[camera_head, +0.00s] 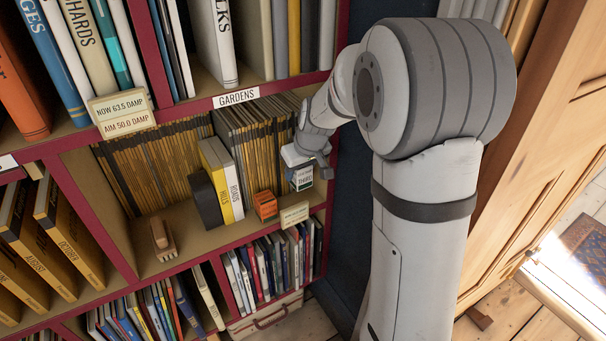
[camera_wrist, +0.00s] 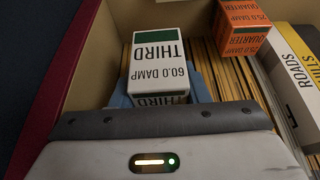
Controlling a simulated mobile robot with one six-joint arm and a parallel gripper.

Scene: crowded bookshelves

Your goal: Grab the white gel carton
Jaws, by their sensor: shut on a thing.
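The white gel carton has a green band and reads "THIRD" and "60.0 DAMP". In the wrist view the carton (camera_wrist: 158,62) is upside down just beyond my gripper, with blue finger parts showing beside and behind its near end. In the head view the carton (camera_head: 301,180) is at the right end of the middle shelf, under my gripper (camera_head: 307,166). My gripper is shut on the carton. The fingertips are mostly hidden, and I cannot tell whether the carton touches the shelf.
An orange carton (camera_head: 265,205) reading "QUARTER" stands to the left. Further left are white, yellow and dark books (camera_head: 222,179) and a wooden brush-like object (camera_head: 162,239). A small label (camera_head: 294,214) sits on the shelf edge. The red shelf upright (camera_head: 331,160) is close on the right.

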